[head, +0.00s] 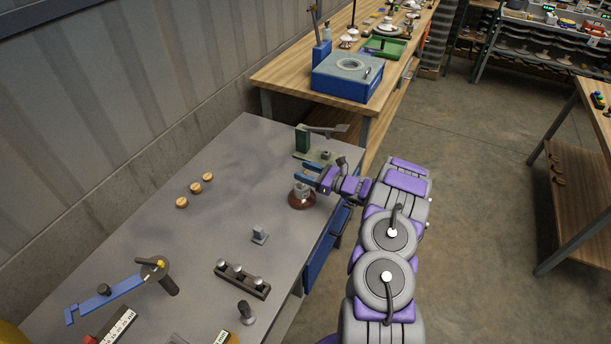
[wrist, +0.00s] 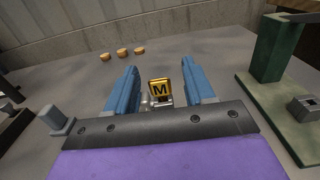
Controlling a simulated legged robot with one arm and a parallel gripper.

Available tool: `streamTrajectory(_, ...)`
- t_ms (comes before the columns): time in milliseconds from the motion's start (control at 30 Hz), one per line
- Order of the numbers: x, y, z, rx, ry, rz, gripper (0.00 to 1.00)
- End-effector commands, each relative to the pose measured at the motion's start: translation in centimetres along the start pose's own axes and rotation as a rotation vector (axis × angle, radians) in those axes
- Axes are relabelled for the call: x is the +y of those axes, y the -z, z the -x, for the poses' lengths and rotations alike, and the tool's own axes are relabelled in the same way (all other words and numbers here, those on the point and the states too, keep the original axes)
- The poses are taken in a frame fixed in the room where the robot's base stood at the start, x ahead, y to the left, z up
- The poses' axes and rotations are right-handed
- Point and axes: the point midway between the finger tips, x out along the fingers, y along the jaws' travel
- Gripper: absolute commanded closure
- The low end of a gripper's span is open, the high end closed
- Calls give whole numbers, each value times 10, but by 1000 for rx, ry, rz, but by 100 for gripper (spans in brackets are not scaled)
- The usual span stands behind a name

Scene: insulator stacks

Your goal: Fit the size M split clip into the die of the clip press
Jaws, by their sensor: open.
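The clip press (head: 303,138) is green with a lever on top and stands at the far end of the grey bench; it also shows at the right of the wrist view (wrist: 272,50). Its die (head: 326,155) looks like a small grey block with an opening, clearer in the wrist view (wrist: 304,107). A yellow tag marked M (wrist: 159,88) shows between my fingers, with small metal parts under it, probably the size M split clip (wrist: 152,102), partly hidden by my gripper. My gripper (head: 308,172) is open, its blue fingers (wrist: 158,70) either side of the tag, above a round brown stand (head: 301,201).
Three small wooden discs (head: 195,188) lie near the wall. A grey block (head: 260,235), a dark rack with several pegs (head: 242,280) and a blue lever tool (head: 115,288) stand nearer. A wooden bench with a blue machine (head: 347,77) is beyond. The bench's middle is clear.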

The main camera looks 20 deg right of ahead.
Motion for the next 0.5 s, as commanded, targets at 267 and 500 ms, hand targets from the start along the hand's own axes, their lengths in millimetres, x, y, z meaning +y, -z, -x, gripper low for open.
streamTrajectory(267,-1,0,-21,-3,-1,0,47)
streamTrajectory(500,-1,0,-21,-3,-1,-1,53)
